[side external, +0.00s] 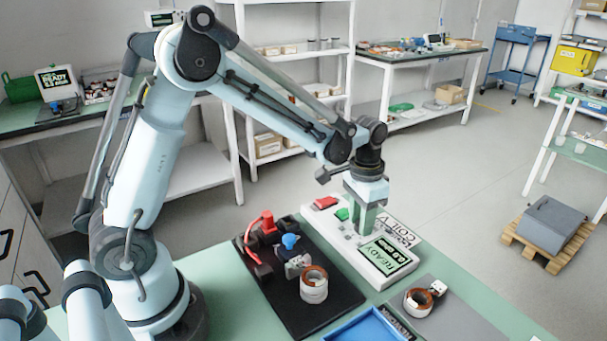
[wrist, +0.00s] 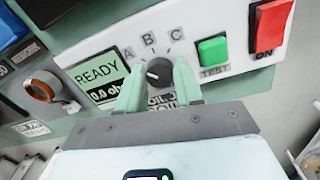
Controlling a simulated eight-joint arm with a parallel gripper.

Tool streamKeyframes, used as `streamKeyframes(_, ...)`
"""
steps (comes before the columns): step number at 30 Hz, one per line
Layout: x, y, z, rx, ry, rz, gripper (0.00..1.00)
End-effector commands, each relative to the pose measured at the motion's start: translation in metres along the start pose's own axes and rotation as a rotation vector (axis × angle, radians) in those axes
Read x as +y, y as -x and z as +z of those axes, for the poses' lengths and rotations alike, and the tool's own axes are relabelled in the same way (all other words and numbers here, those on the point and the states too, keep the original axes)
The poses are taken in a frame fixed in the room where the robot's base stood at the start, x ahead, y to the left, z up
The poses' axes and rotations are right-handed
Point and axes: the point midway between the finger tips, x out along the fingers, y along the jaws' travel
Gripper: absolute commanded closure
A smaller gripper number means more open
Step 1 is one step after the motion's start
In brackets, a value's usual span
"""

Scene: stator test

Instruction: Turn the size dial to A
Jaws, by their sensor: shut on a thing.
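The size dial (wrist: 159,72) is a dark round knob on the white tester (side external: 345,243), under the letters A, B and C. A small light mark shows on its left side; I cannot tell for certain which letter it points to. My gripper (wrist: 159,84) has its pale green fingers on either side of the dial and is shut on it. In the side external view my gripper (side external: 366,218) reaches straight down onto the tester and hides the dial. The tester's display (wrist: 99,76) reads READY.
A green TEST button (wrist: 213,50) and a red ON switch (wrist: 271,24) sit right of the dial. A black mat (side external: 338,308) with coils and red and blue parts lies beside the tester. A grey plate (side external: 460,315) holds another coil, near a blue tray (side external: 365,328).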

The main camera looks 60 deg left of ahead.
Motion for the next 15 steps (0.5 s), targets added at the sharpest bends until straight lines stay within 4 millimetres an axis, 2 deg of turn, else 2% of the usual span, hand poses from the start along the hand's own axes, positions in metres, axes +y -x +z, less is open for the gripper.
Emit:
streamKeyframes(2,0.0004,0.0000,-0.0007,0.003,-0.001,0.001,0.96)
streamKeyframes(3,0.0004,0.0000,-0.0008,0.003,-0.001,0.001,0.61)
streamKeyframes(7,0.0003,0.0000,-0.0006,0.002,-0.001,0.001,0.41)
streamKeyframes(15,0.0001,0.0002,-0.0003,0.001,-0.001,0.000,0.40)
